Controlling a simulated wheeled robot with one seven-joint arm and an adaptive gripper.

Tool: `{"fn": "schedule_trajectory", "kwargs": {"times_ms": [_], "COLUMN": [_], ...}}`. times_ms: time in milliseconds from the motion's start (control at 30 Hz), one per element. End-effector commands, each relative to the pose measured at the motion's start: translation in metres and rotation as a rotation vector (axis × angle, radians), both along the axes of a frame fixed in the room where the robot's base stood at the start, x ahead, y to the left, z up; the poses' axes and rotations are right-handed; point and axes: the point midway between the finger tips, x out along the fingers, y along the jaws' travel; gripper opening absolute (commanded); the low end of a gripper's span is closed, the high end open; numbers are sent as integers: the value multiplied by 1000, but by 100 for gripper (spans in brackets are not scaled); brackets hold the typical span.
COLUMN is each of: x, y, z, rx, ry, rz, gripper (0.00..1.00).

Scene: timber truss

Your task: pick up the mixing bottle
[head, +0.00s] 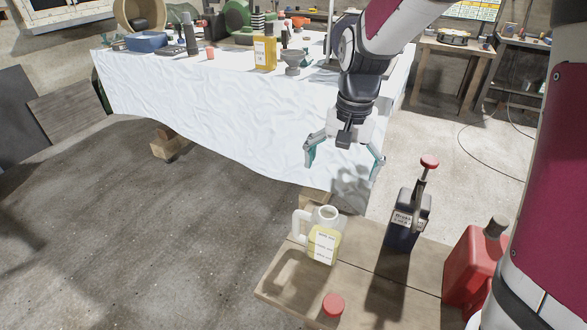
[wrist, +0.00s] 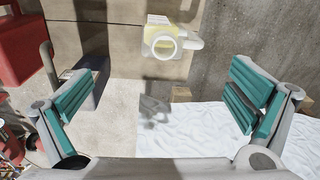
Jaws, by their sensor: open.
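What looks like the mixing bottle (head: 322,238) is a translucent white jug with pale yellow liquid, a side handle, a printed label and an open mouth. It stands upright on the wooden bench at the lower middle of the head view. A red cap (head: 333,304) lies on the bench in front of it. My gripper (head: 343,165) hangs above and behind the bottle, open and empty, with its teal-padded fingers spread wide. In the wrist view the bottle (wrist: 162,46) shows at the top, beyond the fingers and between them, not touching them.
A red canister (head: 470,270) stands farther right. A white-covered table (head: 215,105) behind holds several items, including a yellow bottle (head: 265,52).

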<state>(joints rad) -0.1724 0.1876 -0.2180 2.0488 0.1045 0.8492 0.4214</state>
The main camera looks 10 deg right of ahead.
Motion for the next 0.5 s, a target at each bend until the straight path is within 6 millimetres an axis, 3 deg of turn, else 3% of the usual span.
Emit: {"fn": "schedule_trajectory", "kwargs": {"times_ms": [33, 100, 300, 500], "x": [14, 26, 43, 43], "y": [0, -1, -2, -2], "z": [-25, -44, -74, -103], "rx": [-8, -16, -32, -33], "ry": [22, 40, 65, 71], "rz": [-22, -52, -96, -101], "gripper": [100, 100, 100, 100]}}
